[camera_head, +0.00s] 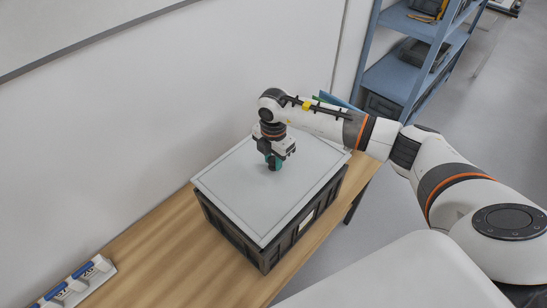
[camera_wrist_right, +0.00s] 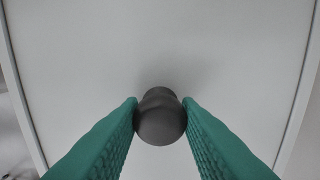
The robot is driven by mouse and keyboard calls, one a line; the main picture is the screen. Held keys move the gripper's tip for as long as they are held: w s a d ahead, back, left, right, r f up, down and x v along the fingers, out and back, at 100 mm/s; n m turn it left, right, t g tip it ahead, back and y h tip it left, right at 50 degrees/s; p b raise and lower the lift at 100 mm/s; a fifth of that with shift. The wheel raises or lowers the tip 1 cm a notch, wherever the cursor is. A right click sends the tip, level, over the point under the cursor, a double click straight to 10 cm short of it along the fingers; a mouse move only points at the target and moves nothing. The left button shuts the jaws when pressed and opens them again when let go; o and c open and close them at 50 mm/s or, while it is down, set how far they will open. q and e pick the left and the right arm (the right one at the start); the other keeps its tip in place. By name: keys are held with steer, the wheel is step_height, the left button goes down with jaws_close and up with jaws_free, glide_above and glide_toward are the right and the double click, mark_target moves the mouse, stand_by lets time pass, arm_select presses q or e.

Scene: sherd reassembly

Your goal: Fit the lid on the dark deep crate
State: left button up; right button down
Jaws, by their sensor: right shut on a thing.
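The dark deep crate (camera_head: 238,242) stands on the wooden table against the wall. The pale grey lid (camera_head: 240,195) lies over the crate's top, roughly in line with its walls. I cannot tell whether it is fully seated along every edge. My right gripper (camera_head: 274,165) is above the lid and shut on its dark knob. In the right wrist view the round knob (camera_wrist_right: 160,117) sits between the two green fingers, with the lid's flat surface (camera_wrist_right: 150,45) behind it. My left gripper is not in view.
The wooden table (camera_head: 150,255) has free room left of the crate. A white holder with blue-marked items (camera_head: 80,282) lies at its near left end. The wall (camera_head: 120,130) is close behind. A blue shelf (camera_head: 400,75) stands at the back right.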

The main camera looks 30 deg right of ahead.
mark_target(273, 168)
steer(key=shift+f+b, duration=0.95)
steer(key=shift+f, duration=0.25)
steer(key=shift+f, duration=0.2)
stand_by(0.4)
steer(key=shift+f+b, duration=0.6)
steer(key=c, duration=1)
jaws_free()
